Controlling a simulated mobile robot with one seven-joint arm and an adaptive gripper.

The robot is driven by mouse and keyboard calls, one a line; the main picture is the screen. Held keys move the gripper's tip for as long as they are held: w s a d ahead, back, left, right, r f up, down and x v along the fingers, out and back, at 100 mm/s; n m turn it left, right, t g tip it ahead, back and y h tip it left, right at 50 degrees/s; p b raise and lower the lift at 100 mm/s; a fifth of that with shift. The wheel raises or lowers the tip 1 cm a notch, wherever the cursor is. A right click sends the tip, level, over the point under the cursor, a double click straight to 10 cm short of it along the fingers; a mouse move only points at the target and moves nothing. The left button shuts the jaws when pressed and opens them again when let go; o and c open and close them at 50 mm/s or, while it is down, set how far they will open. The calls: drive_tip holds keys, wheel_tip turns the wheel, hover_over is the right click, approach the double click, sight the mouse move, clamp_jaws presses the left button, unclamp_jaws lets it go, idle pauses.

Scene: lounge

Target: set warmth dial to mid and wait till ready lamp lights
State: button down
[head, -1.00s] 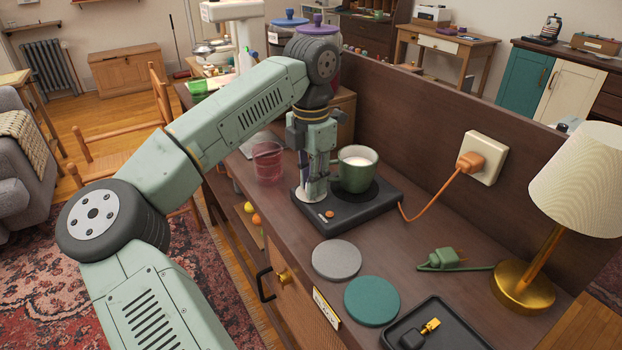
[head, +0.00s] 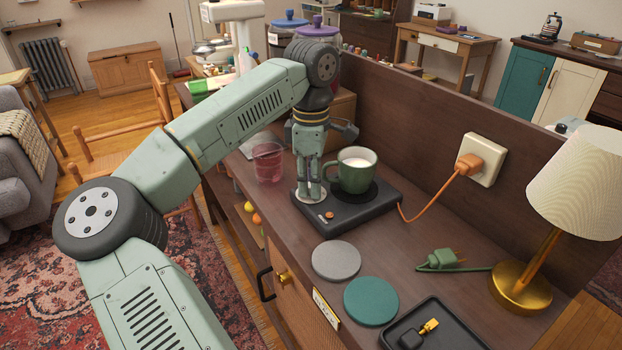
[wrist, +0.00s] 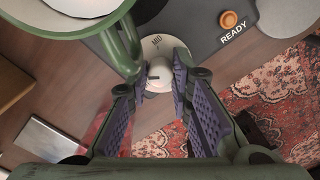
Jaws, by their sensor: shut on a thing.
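The black warmer (head: 350,214) sits on the wooden cabinet top. Its white round dial plate (wrist: 159,50) is lettered MID beside a small grey knob (wrist: 159,74). My gripper (head: 309,196) points straight down at the dial and is shut on the knob, one purple-padded finger each side. The knob's exact pointer direction is too small to tell. The ready lamp (wrist: 229,19) is an orange button beside the word READY; it also shows in the head view (head: 330,215). I cannot tell that it is glowing. A green mug (head: 356,171) with white liquid stands on the warmer's plate, close beside my gripper.
A glass of pink liquid (head: 268,162) stands left of the warmer. An orange plug (head: 469,165) is in the wall socket; its cord runs to the warmer. A loose green plug (head: 445,259), two coasters (head: 336,261), a black tray (head: 458,318) and a lamp (head: 535,255) lie to the right.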

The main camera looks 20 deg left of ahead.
drive_tip(key=shift+m, duration=1.5)
drive_tip(key=c, duration=1.4)
unclamp_jaws()
wheel_tip(320, 180, up, 12)
drive_tip(key=shift+r, duration=0.1)
drive_tip(key=shift+d, duration=0.15)
